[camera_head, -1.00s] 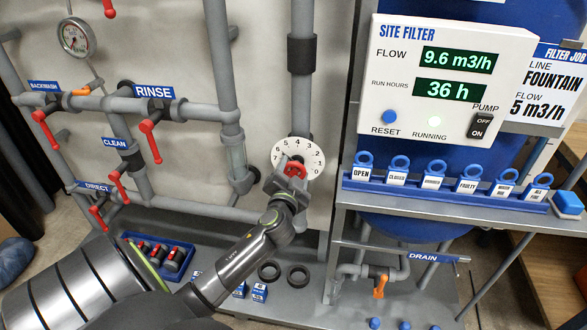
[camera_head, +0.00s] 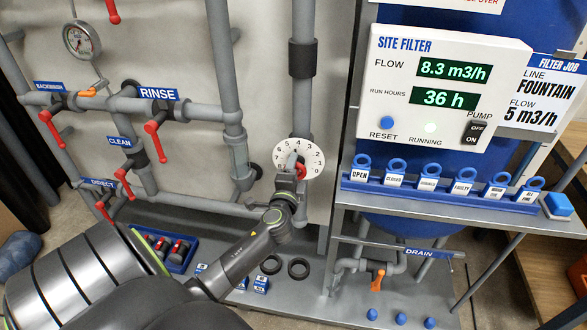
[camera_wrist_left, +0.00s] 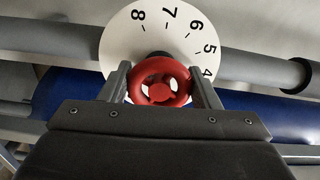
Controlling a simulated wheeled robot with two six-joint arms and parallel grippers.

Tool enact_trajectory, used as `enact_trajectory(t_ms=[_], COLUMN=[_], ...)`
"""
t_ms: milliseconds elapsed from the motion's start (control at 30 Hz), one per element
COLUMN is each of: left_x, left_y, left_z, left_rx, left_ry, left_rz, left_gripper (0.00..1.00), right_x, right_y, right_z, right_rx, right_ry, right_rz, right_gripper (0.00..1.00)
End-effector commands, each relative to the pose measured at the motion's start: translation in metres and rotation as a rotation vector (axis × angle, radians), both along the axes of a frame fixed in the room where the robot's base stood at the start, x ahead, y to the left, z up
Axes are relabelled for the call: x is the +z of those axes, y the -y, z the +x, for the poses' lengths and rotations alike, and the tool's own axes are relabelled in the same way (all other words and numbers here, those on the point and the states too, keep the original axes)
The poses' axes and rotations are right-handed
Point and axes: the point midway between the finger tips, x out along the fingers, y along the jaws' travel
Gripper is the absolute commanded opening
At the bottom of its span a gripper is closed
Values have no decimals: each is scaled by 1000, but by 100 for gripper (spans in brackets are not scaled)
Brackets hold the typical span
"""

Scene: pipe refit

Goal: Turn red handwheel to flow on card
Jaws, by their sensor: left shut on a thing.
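The red handwheel (camera_wrist_left: 160,82) sits in front of a white numbered dial (camera_head: 312,163) on the pipe. My left gripper (camera_head: 292,178) is at the handwheel, with a finger on either side of its rim in the left wrist view (camera_wrist_left: 163,85). In the head view the gripper hides most of the wheel. The filter panel (camera_head: 395,110) shows a flow of 8.3 m3/h and 36 run hours, with the running lamp lit. The job card (camera_head: 530,112) at the right reads line FOUNTAIN and flow 5 m3/h. My right gripper is not in view.
Red-levered valves, including one by the RINSE label (camera_head: 157,94), stand left on the pipes. A rack of blue-ringed tags (camera_head: 440,190) lies right of the dial on the shelf. Below are black rings (camera_head: 298,268), a blue tray (camera_head: 183,262) and an orange drain valve (camera_head: 377,280).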

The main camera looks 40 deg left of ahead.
Motion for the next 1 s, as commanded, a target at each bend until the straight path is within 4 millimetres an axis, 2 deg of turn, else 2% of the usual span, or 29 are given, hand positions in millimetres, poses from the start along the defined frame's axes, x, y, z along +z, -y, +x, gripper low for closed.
enact_trajectory(t_ms=[233, 667, 700, 800, 833, 1000], left_x=[-1, -1, -1, -1, -1, 0], left_y=[0, 0, 0, 0, 0, 0], left_z=[0, 0, 0, 0, 0, 0], left_rx=[0, 0, 0, 0, 0, 0], left_ry=[-28, -33, -33, -32, -32, -31], left_rz=[45, 50, 50, 51, 51, 51], left_gripper=[34, 34, 60, 73, 77, 77], right_x=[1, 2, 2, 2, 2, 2], right_y=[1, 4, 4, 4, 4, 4], right_z=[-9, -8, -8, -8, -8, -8], right_rx=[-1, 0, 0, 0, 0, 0], right_ry=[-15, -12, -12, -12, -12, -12], right_rz=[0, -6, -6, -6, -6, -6], right_gripper=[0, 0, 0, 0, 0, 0])
